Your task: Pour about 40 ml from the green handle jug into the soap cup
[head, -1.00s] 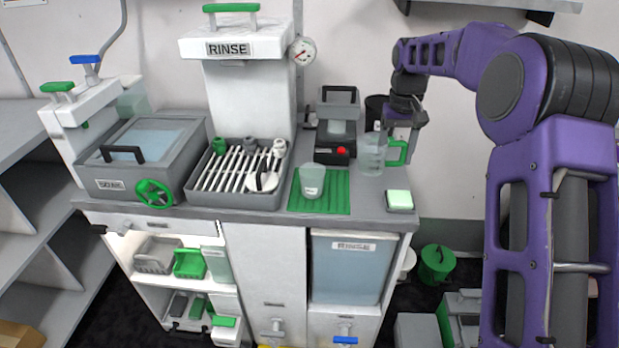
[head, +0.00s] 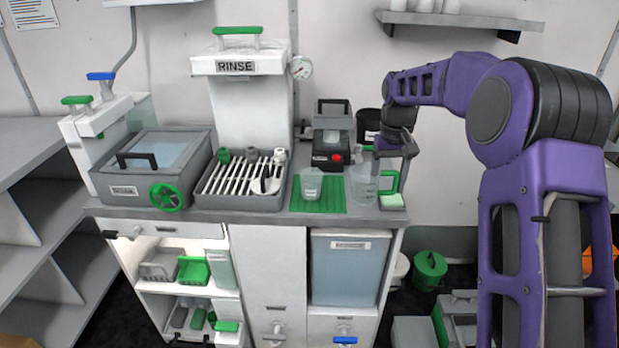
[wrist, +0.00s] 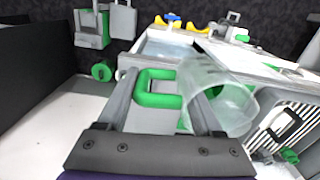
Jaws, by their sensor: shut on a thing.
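The green handle jug (head: 362,186) is a clear jug at the right end of the counter. Its green handle (wrist: 158,88) lies between my gripper's fingers in the wrist view, and the clear jug body (wrist: 222,92) extends to the right. My gripper (head: 392,168) is shut on the handle. The jug looks upright; whether its base touches the counter is unclear. The soap cup (head: 311,184), a small clear cup with a label, stands on the green ribbed mat (head: 330,207), just left of the jug. Any liquid level in the jug is hard to make out.
A grey machine with a red button (head: 332,140) stands behind the mat. A grey rack (head: 240,202) with white rods is left of it, beneath the RINSE tower (head: 245,110).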

